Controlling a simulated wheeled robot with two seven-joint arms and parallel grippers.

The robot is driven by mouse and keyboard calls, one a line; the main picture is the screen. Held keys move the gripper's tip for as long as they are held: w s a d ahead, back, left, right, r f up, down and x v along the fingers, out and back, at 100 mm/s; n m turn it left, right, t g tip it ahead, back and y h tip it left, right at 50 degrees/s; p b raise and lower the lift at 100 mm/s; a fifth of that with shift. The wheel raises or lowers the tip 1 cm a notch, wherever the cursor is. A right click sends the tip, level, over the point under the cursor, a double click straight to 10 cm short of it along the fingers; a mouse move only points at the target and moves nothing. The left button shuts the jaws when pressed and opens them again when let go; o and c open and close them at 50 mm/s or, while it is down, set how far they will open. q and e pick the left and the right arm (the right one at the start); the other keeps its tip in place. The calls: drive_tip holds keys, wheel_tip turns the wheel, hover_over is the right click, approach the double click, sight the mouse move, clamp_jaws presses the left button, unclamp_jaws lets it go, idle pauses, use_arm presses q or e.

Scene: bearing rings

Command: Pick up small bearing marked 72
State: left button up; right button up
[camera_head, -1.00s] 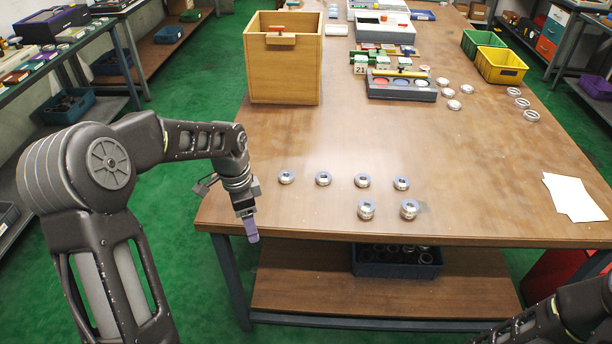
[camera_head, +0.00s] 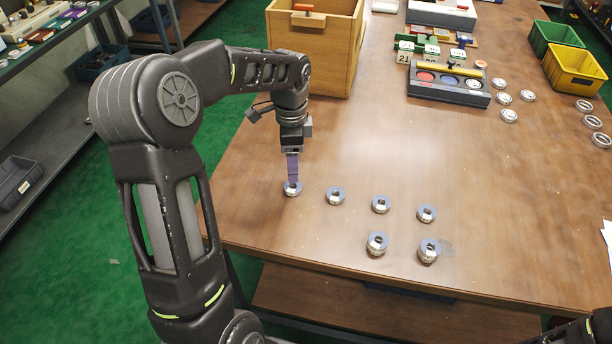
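Several small silver bearing rings stand near the front left of the table. The back row has the leftmost ring (camera_head: 292,189), a second ring (camera_head: 335,196), a third (camera_head: 380,204) and a fourth (camera_head: 426,213). In front of them are two taller-looking ones, a left (camera_head: 377,244) and a right (camera_head: 429,250). No number can be read on any of them. My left gripper (camera_head: 292,180) points down with its purple fingers at the leftmost ring, partly covering it. The finger gap and any grip are not visible. My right gripper is out of view.
A wooden box (camera_head: 312,50) stands behind the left gripper. A grey tray with coloured discs (camera_head: 448,85) and number tags lie farther back. More rings (camera_head: 509,115) and green (camera_head: 555,40) and yellow (camera_head: 575,70) bins are at the right. The middle of the table is clear.

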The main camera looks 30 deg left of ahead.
sight(294, 186)
use_arm(q)
drive_tip(key=shift+s+r, duration=0.15)
drive_tip(key=shift+s, duration=0.1)
drive_tip(key=shift+w+f, duration=0.1)
drive_tip(key=shift+f, duration=1.3)
drive_tip(key=shift+f+p, duration=0.75)
drive_tip(key=shift+f, duration=1.85)
clamp_jaws()
